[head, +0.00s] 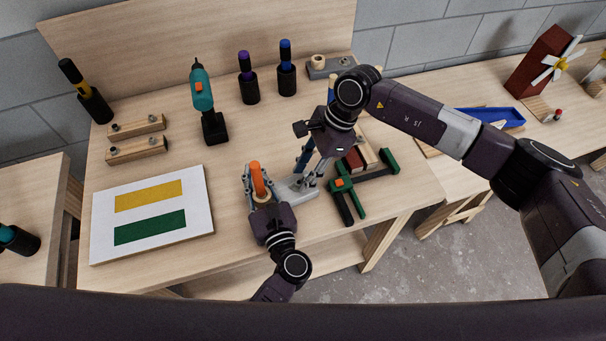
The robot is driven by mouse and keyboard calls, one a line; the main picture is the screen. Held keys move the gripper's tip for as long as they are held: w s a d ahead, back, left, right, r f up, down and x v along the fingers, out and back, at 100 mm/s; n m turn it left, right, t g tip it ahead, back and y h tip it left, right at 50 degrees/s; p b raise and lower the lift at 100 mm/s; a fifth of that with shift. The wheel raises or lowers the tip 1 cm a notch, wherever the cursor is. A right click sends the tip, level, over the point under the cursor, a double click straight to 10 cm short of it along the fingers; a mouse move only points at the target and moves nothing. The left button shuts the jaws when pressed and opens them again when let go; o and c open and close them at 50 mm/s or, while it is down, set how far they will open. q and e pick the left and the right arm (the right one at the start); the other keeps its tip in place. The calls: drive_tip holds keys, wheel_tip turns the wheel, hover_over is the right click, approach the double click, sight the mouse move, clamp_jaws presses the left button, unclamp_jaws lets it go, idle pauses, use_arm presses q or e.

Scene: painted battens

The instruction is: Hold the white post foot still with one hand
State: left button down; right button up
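The white post foot (304,194) is a pale block on the table near its front edge. A blue post (304,156) rises at the foot; whether it is seated there is hard to tell. My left gripper (261,178) is just left of the foot, its fingers spread on either side of an orange-handled thing (256,176). I cannot tell whether a finger touches the foot. My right gripper (314,172) points down beside the post, above the foot. Its wrist hides part of the post, and its grip is unclear.
A green and black clamp (366,184) lies right of the foot. A white board with yellow and green stripes (149,242) lies at left.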

drive_tip(key=shift+a+f, duration=0.2)
drive_tip(key=shift+f, duration=0.35)
clamp_jaws()
